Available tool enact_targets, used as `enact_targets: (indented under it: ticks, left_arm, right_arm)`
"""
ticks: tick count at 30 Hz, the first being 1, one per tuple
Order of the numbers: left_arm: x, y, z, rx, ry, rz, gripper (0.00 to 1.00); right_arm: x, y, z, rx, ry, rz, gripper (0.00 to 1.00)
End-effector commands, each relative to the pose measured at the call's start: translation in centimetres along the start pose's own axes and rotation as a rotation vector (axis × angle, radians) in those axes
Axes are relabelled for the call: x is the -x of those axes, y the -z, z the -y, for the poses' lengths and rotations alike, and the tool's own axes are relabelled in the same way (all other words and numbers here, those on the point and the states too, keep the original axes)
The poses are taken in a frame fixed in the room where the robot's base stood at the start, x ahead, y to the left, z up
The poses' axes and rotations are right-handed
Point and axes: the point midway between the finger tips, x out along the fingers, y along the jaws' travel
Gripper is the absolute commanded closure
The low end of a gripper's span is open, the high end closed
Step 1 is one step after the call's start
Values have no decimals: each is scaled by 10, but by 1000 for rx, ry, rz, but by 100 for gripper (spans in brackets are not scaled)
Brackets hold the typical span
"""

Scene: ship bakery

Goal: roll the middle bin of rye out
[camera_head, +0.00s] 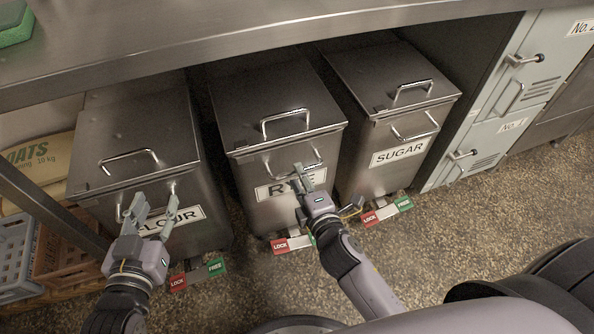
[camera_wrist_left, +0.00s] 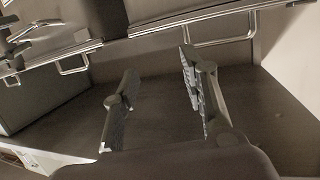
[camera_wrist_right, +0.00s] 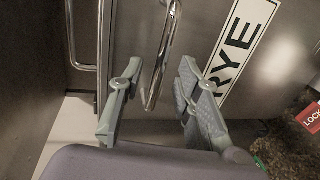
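The rye bin (camera_head: 268,92) is the middle one of three steel bins under the counter. It has a lid handle (camera_head: 285,122) and a front handle (camera_wrist_right: 166,58) beside the RYE label (camera_wrist_right: 238,48). My right gripper (camera_head: 312,172) is at its front, partly covering handle and label. In the right wrist view its fingers (camera_wrist_right: 158,92) are spread, with the front handle's end between them; I see no grip. At the bin's foot is a pedal with a red LOCK end (camera_head: 280,246) and a green end mostly hidden. My left gripper (camera_head: 152,212) is open and empty before the flour bin (camera_head: 135,122).
The sugar bin (camera_head: 378,75) stands right of rye, lockers (camera_head: 500,90) beyond it. The counter edge (camera_head: 250,50) overhangs the bins. Crates (camera_head: 65,258) and an oats sack (camera_head: 35,165) lie at the left. The floor (camera_head: 425,250) before the sugar bin is clear.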

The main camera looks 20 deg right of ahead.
Motion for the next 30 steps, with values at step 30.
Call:
enact_targets:
  ticks: [30]
  left_arm:
    - [-2, 25, -4, 2, -9, -135, 60]
  right_arm:
    - [-31, 0, 0, 0, 0, 0, 96]
